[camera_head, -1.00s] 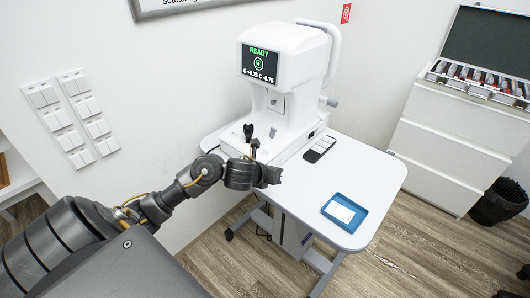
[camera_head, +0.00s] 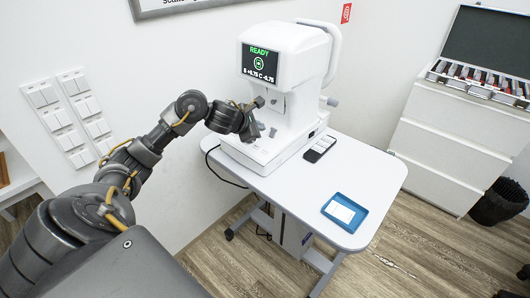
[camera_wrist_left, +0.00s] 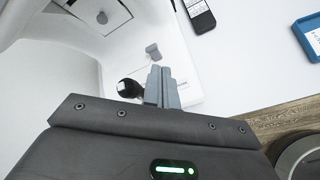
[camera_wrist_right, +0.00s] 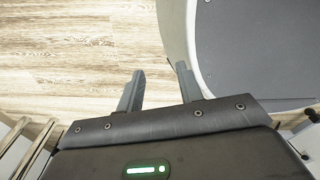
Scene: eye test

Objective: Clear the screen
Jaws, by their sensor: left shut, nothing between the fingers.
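The white eye-test machine (camera_head: 290,105) stands on the table. Its screen (camera_head: 260,64) is lit, with READY, a green round symbol and a line of numbers. My left gripper (camera_head: 257,127) is at the machine's near side, below the screen, shut and empty. In the left wrist view, its fingers (camera_wrist_left: 160,86) are together over the machine's base. A black knob (camera_wrist_left: 130,88) is just left of them, and a small grey button (camera_wrist_left: 152,51) is beyond their tips. Whether the fingers touch the machine I cannot tell. My right gripper (camera_wrist_right: 160,84) is open and empty above the floor.
The white table (camera_head: 290,188) holds a black phone-like device (camera_head: 320,149) and a blue tray (camera_head: 345,212) with a white card. White drawers (camera_head: 440,150) with an open lens case (camera_head: 480,82) stand at right. A dark bin (camera_head: 498,202) is beside them.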

